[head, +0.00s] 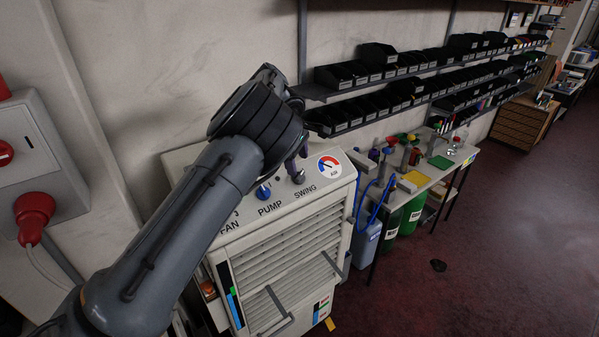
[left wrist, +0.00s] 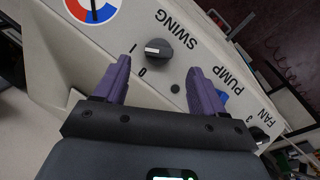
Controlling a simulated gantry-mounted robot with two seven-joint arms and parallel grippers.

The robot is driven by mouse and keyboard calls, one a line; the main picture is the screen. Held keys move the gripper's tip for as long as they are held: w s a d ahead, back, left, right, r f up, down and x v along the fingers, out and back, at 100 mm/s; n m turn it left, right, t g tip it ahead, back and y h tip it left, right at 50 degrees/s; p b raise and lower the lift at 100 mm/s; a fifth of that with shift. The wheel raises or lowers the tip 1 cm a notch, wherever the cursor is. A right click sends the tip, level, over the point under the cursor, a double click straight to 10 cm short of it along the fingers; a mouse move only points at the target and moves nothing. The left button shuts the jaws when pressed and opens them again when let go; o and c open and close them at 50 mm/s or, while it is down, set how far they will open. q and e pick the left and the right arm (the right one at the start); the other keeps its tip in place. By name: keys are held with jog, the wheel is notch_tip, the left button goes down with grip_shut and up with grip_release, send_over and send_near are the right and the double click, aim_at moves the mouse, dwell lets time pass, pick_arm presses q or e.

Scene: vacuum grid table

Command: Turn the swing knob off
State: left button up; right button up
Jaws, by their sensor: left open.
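The swing knob (left wrist: 158,48) is a dark grey knob on the cooler's light top panel, below the word SWING in the left wrist view. Its white mark points left, toward the 1; the 0 is printed lower. In the head view the swing knob (head: 298,178) is partly visible just below my left gripper (head: 297,161). In the left wrist view my left gripper (left wrist: 160,70) is open, its two purple fingers apart. The knob lies just beyond the gap between the fingertips, with nothing gripped. My right gripper is not in view.
The blue pump knob (head: 263,193) sits left of the swing knob, and the fan knob (left wrist: 258,135) is farther along. A round red-and-blue dial (head: 329,166) is to the right. Shelves of black bins (head: 370,75) line the wall behind. A bench (head: 432,171) with bottles stands right.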

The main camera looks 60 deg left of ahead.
aim_at(300, 174)
pick_arm(q)
jog(key=x, duration=0.5)
jog(key=shift+r, duration=0.1)
jog(key=shift+w+a+f, duration=0.15)
jog(key=shift+a+f, duration=0.05)
jog(key=shift+f, duration=0.4)
